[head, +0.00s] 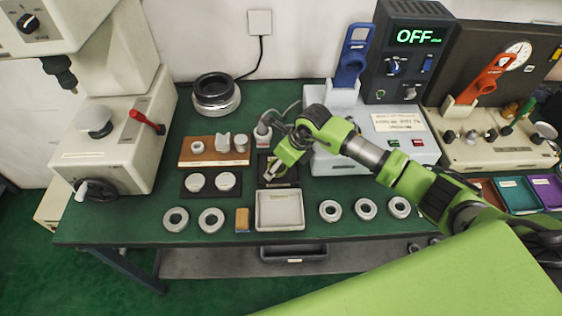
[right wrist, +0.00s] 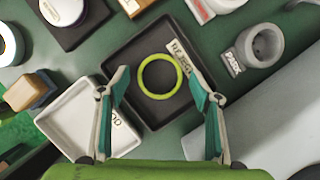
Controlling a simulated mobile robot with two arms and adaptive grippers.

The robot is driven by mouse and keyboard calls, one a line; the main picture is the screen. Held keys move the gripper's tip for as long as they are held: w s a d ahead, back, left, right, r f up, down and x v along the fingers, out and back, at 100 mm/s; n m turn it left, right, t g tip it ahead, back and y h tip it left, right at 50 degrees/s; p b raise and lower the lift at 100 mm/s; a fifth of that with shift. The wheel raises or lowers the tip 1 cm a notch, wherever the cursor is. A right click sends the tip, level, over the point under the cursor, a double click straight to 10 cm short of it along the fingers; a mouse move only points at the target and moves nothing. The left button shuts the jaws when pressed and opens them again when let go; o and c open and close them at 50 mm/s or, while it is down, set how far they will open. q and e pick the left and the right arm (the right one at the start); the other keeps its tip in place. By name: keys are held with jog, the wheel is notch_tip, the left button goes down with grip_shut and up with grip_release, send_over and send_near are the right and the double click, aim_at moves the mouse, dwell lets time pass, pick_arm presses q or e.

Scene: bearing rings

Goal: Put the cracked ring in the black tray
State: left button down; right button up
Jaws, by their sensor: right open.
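The black tray (head: 264,160) lies mid-table behind the white tray, partly hidden by my right gripper (head: 276,174). In the right wrist view the black tray (right wrist: 124,56) has a label that seems to read "REJECT". A yellow-green ring (right wrist: 143,82) shows inside its outline, apparently lying flat on the tray floor; I cannot make out a crack. My right gripper (right wrist: 159,80) is open, its fingers on either side of the ring in the picture and apart from it. My left gripper is not in view.
The white tray (head: 260,225) is at the front edge. Two rings (head: 167,222) lie left of it beside a tan block (head: 242,220), and three rings (head: 322,211) lie right. A labelled grey cup (right wrist: 256,57) stands near the black tray. A control box (head: 405,150) stands right.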

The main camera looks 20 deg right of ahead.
jog(key=b+v, duration=0.2)
jog(key=v, duration=1)
